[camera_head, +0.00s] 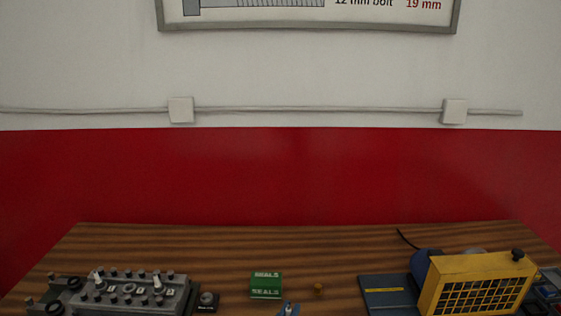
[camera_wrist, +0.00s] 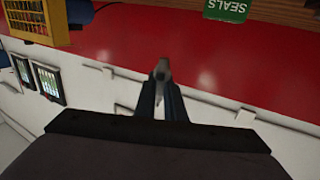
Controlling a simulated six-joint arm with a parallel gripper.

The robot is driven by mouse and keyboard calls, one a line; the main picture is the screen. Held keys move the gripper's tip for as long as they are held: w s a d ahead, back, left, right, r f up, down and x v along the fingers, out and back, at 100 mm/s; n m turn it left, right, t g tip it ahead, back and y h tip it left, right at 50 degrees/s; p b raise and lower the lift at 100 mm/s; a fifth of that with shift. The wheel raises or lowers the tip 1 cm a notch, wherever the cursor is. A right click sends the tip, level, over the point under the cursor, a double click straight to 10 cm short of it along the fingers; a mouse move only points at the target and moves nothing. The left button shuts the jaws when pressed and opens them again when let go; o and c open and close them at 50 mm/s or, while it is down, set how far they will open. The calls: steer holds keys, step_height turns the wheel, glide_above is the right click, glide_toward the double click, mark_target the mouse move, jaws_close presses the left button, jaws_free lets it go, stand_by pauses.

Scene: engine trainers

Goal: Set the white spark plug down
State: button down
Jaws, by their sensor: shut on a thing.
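My gripper (camera_wrist: 162,84) shows in the wrist view with its two dark blue fingers close together. It is shut on a small, pale grey-white thing, which I take for the white spark plug (camera_wrist: 162,69); only its end shows past the fingertips, and the fingers hide the rest. In the head view a small bluish-grey tip (camera_head: 288,309) shows at the bottom edge, in front of the green SEALS box; the rest is cut off. A grey engine block (camera_head: 140,298) with pale upright plug-like pieces on top stands at the left of the wooden bench.
A yellow grille unit (camera_head: 478,283) on a dark blue base (camera_head: 385,293) stands at the right. The bench (camera_head: 330,240) is bare along the back.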

steer(key=shift+f+b, duration=1.95)
steer(key=shift+f, duration=0.1)
steer(key=shift+r, duration=0.1)
steer(key=shift+f, duration=2.9)
steer(key=shift+f, duration=0.15)
steer(key=shift+f, duration=1.75)
